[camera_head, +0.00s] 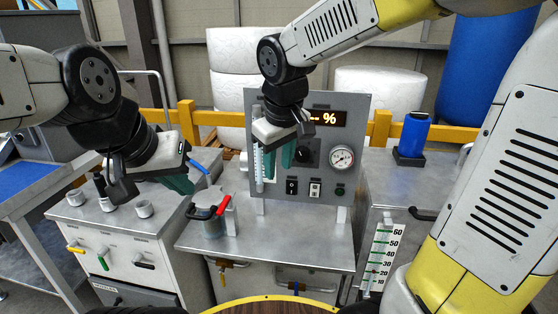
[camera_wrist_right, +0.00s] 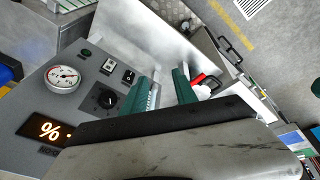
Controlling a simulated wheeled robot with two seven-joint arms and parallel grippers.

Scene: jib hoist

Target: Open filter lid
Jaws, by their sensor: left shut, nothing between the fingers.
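What looks like the filter (camera_head: 212,226) is a small grey cylinder at the left of the middle metal bench. A red handle (camera_head: 223,206) and a black handle (camera_head: 201,213) are at its top; whether its lid is open is hard to tell. The red handle also shows in the right wrist view (camera_wrist_right: 198,79). My left gripper (camera_head: 182,184) is shut and empty, up and left of the filter, apart from it. My right gripper (camera_head: 287,156) hangs in front of the control panel, up and right of the filter. Its green fingers are apart with nothing seen between them (camera_wrist_right: 165,88).
The upright control panel (camera_head: 325,186) with gauge, knob and switches stands behind my right gripper. A left cabinet (camera_head: 120,226) carries several grey cups and coloured handles. A blue cylinder (camera_head: 413,134) stands at the right. The bench top (camera_head: 290,246) is clear in front of the panel.

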